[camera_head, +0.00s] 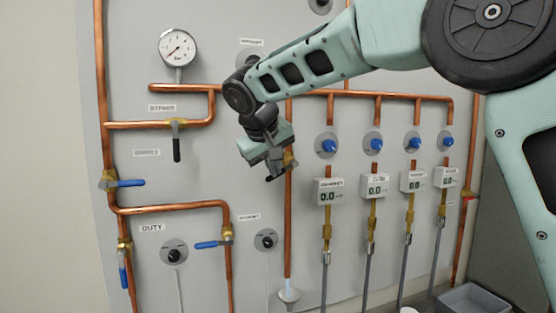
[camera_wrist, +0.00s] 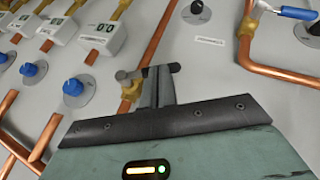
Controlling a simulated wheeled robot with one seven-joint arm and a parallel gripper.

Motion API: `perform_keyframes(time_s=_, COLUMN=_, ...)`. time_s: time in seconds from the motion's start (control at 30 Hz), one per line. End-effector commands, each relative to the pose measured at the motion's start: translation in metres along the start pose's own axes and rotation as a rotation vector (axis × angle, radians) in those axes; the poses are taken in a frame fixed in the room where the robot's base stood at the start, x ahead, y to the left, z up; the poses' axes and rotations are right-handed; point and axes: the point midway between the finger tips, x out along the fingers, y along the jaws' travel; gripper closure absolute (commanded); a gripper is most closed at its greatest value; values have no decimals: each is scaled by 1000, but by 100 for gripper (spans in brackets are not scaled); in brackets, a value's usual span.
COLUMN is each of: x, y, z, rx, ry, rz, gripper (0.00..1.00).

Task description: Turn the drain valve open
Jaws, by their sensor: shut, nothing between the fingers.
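A brass valve (camera_head: 290,160) sits on the vertical copper pipe behind my gripper in the head view; I take it for the drain valve, as this pipe ends above a funnel (camera_head: 289,295). A pale blue streak shows between pipe end and funnel. The valve's brass body also shows in the wrist view (camera_wrist: 130,90). A dark bar, seemingly its lever (camera_wrist: 128,74), runs across by my fingertips. My gripper (camera_head: 274,172) is shut with nothing between its fingers; it also shows in the wrist view (camera_wrist: 160,75). I cannot tell whether the fingers touch the lever.
Several blue knobs (camera_head: 328,145) and digital meters (camera_head: 329,191) stand to the right of the valve. A black-lever valve (camera_head: 176,137), blue-lever valves (camera_head: 125,184) and a pressure gauge (camera_head: 178,47) are to the left. Copper pipes stand off the grey panel. A grey bin (camera_head: 470,300) is bottom right.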

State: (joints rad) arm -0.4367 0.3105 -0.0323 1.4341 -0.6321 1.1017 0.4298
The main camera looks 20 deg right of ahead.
Motion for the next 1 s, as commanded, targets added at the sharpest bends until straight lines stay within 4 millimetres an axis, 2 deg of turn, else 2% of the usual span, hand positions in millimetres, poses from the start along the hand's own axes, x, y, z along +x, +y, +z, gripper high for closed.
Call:
perform_keyframes(time_s=0.03, x=7, y=-6, z=3, rx=-28, ry=-3, rz=39, gripper=100)
perform_keyframes(time_s=0.37, x=24, y=-12, z=13, rx=-185, ry=-21, rz=311, gripper=100)
perform_keyframes(time_s=1.0, x=51, y=-6, z=29, rx=-457, ry=-52, rz=778, gripper=100)
